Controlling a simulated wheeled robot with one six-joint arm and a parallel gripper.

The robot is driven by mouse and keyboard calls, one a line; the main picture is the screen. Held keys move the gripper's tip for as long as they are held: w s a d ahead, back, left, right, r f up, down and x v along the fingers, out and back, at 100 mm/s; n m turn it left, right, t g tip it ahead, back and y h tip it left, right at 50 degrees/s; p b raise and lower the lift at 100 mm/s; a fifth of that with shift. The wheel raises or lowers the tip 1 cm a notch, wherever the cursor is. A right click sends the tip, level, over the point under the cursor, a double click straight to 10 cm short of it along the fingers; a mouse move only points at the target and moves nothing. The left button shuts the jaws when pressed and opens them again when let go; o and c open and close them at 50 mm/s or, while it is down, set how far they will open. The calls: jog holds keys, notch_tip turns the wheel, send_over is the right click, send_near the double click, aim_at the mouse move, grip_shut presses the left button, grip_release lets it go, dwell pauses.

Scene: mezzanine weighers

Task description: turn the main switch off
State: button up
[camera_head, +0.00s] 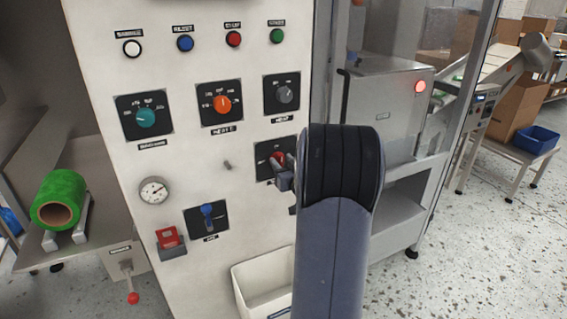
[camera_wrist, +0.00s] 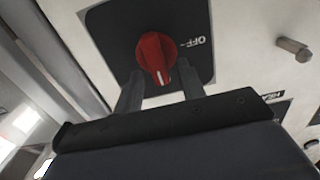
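The main switch, a red rotary knob (camera_head: 278,158) on a black plate, is on the white cabinet front, partly hidden behind my gripper in the head view. In the wrist view the knob (camera_wrist: 155,55) is clear, with an OFF mark on the plate to its right. Its white pointer line faces down in that picture, not at OFF. My gripper (camera_head: 284,174) is at the knob. In the wrist view its fingers (camera_wrist: 160,77) are apart, one on each side of the knob's lower end, with gaps showing. I cannot tell how deep the tips reach.
Other controls are close by: a teal knob (camera_head: 146,117), an orange knob (camera_head: 222,104), a grey knob (camera_head: 286,94), a blue-handled switch (camera_head: 207,212) and a red button (camera_head: 168,238). A small peg (camera_wrist: 293,49) sticks out beside the plate. A white bin (camera_head: 262,283) is below.

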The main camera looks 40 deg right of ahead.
jog(key=shift+c, duration=0.5)
grip_shut()
jog(key=shift+f+n+b, duration=0.15)
jog(key=shift+n+b, duration=0.15)
jog(key=shift+b, duration=0.15)
jog(key=n+b, duration=0.2)
jog(key=b, duration=0.1)
jog(key=shift+a+f+n, duration=0.15)
jog(key=shift+a+n, duration=0.05)
jog(key=shift+n, duration=0.2)
jog(key=shift+w+a+f+n+b, duration=0.1)
jog(key=shift+a+f+n+b, duration=0.05)
jog(key=shift+n+b, duration=2.2)
jog(key=shift+a+f+n+b, duration=0.2)
jog(key=shift+n+b, duration=1.8)
jog(key=shift+n, duration=0.5)
jog(key=shift+w+a+f+n+b, duration=0.1)
jog(key=shift+a+f+n+b, duration=0.05)
jog(key=shift+n+b, duration=2.2)
